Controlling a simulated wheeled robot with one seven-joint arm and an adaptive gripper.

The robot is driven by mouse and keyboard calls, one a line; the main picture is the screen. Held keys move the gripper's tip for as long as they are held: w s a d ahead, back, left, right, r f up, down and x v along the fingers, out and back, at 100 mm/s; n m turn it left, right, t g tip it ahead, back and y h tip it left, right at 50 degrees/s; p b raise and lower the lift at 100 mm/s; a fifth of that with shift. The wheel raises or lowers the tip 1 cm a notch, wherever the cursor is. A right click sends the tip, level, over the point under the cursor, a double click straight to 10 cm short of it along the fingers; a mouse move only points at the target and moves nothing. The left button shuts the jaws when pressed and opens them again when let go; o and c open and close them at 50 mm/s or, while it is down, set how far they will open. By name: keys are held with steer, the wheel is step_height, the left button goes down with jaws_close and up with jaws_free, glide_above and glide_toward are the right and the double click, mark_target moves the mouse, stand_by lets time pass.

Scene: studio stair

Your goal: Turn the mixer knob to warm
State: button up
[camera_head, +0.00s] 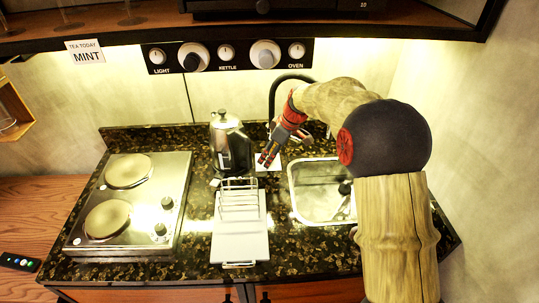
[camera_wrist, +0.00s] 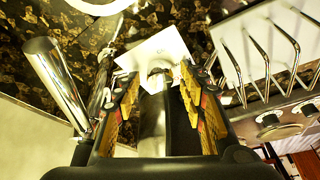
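My gripper (camera_head: 268,157) is in front of the black tap (camera_head: 274,93), beside the kettle and above a small white card (camera_head: 268,166). In the wrist view, my gripper (camera_wrist: 163,92) has its two yellow-padded fingers apart. A metallic cylinder (camera_wrist: 153,128) shows between the fingers, with visible space beside it. I cannot tell whether it is the mixer knob or whether anything touches it. A chrome tube (camera_wrist: 57,82) stands to the left of the fingers. In the head view, my arm and gripper hide much of the tap's base, and no mixer knob can be made out clearly.
The steel kettle (camera_head: 229,145) stands left of my gripper. A wire rack (camera_head: 239,199) stands in front, and it also shows in the wrist view (camera_wrist: 268,50). The sink (camera_head: 311,208) is at right, the hob (camera_head: 92,243) at left. A knob panel (camera_head: 227,67) is on the wall.

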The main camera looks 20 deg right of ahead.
stand_by(0.4)
steer(key=shift+s+a+r+m+t+h+p, duration=0.15)
steer(key=shift+m+p, duration=0.15)
steer(key=shift+m, duration=0.3)
steer(key=shift+w+f+m+t+h+p, duration=0.15)
steer(key=shift+m+p, duration=0.1)
steer(key=shift+m, duration=0.35)
steer(key=m+h+p, duration=0.1)
steer(key=m, duration=0.2)
steer(key=shift+s+r+t+p, duration=0.1)
steer(key=shift+t+p, duration=0.2)
steer(key=shift+t, duration=0.1)
steer(key=m+h, duration=0.1)
steer(key=m, duration=0.1)
steer(key=shift+a+m, duration=0.15)
steer(key=shift+m, duration=0.25)
steer(key=shift+m+h+b, duration=0.35)
steer(key=shift+m+h, duration=0.15)
steer(key=shift+m, duration=0.7)
steer(key=shift+t, duration=0.5)
steer(key=shift+s+r+p, duration=0.85)
steer(key=shift+s+r, duration=2.7)
steer(key=shift+s, duration=0.55)
steer(key=shift+s+r+p, duration=0.85)
steer(key=shift+s+r, duration=2.65)
steer(key=shift+s, duration=0.65)
steer(key=shift+s+r+p, duration=0.85)
steer(key=shift+s+r, duration=2.7)
steer(key=shift+s, duration=0.55)
